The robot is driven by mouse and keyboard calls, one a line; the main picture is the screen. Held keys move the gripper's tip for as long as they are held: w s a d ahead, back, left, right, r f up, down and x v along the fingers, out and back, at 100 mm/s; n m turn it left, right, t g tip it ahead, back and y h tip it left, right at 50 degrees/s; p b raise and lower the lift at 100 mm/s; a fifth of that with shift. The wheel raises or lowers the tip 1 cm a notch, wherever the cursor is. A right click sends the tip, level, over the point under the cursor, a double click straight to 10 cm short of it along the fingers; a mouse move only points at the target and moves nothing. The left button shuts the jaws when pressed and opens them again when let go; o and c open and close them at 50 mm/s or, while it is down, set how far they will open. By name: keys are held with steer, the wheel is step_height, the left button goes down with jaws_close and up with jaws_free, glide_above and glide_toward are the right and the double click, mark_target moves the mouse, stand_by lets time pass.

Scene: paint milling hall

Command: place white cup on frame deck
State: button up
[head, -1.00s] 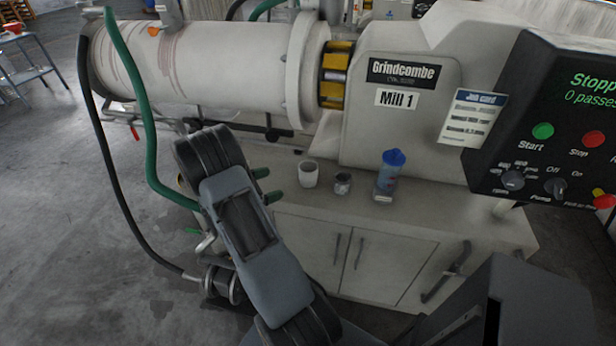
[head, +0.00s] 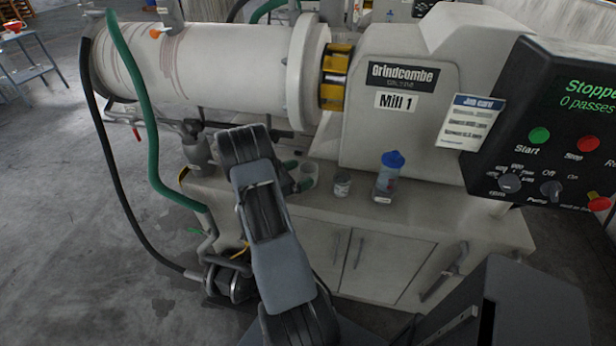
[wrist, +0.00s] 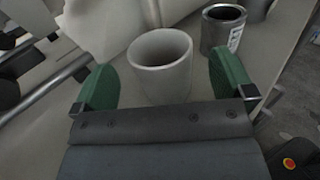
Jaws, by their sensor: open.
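The white cup (wrist: 160,72) stands upright on the frame deck (head: 420,219), open end up. In the head view the cup (head: 309,172) is partly hidden by my gripper. My gripper (wrist: 168,84) is open, with a green finger on either side of the cup in the wrist view. The cup appears between the fingers or just beyond them; I cannot tell whether either finger touches it. In the head view the gripper (head: 298,176) is at deck level, left of the cup.
A small metal tin (head: 341,185) stands close right of the cup; it also shows in the wrist view (wrist: 222,30). A blue-capped bottle (head: 387,178) stands further right. The mill body (head: 400,120) rises behind. The deck right of the bottle is clear.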

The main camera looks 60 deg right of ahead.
steer(key=shift+p+x, duration=0.35)
steer(key=shift+x, duration=1.55)
steer(key=shift+s+r, duration=0.1)
steer(key=shift+s, duration=0.05)
steer(key=c, duration=1)
steer(key=shift+c, duration=0.2)
